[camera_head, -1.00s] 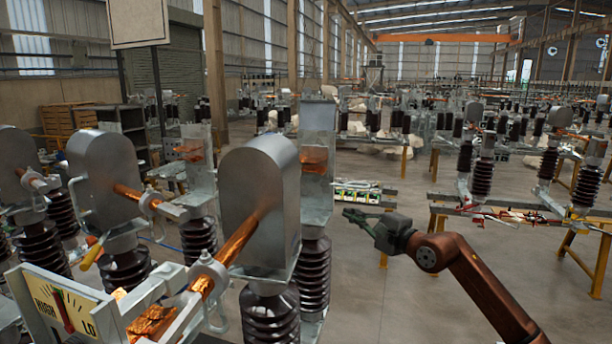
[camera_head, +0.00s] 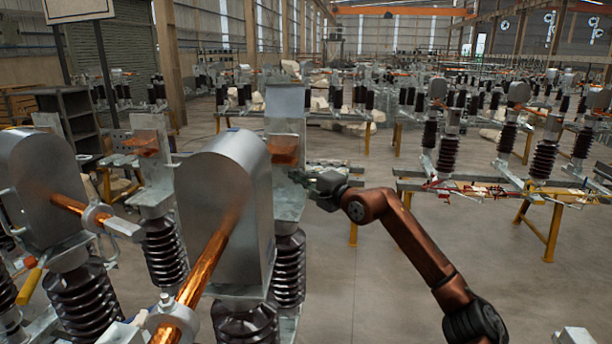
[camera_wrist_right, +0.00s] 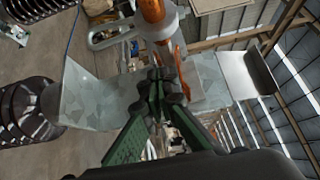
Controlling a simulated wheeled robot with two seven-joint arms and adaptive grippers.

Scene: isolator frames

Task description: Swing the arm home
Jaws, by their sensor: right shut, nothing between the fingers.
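The nearest isolator has a grey metal housing (camera_head: 222,205), a copper arm (camera_head: 205,268) running down toward the front, and brown ribbed insulators (camera_head: 288,270). The copper arm slopes through a ring clamp near the bottom edge. My right gripper (camera_head: 298,177) is beside the galvanized upright plate (camera_head: 286,125), right of the housing; whether it touches is unclear. In the right wrist view, the green fingers of my right gripper (camera_wrist_right: 160,75) are shut and empty. Beyond them show a copper tube (camera_wrist_right: 152,12) and a galvanized plate (camera_wrist_right: 95,95). My left gripper is out of view.
Another isolator housing (camera_head: 40,180) stands at the left. A dark shelf (camera_head: 70,120) is behind it. More isolators on yellow-legged frames (camera_head: 540,235) stand at the right. The concrete floor (camera_head: 385,290) between is clear.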

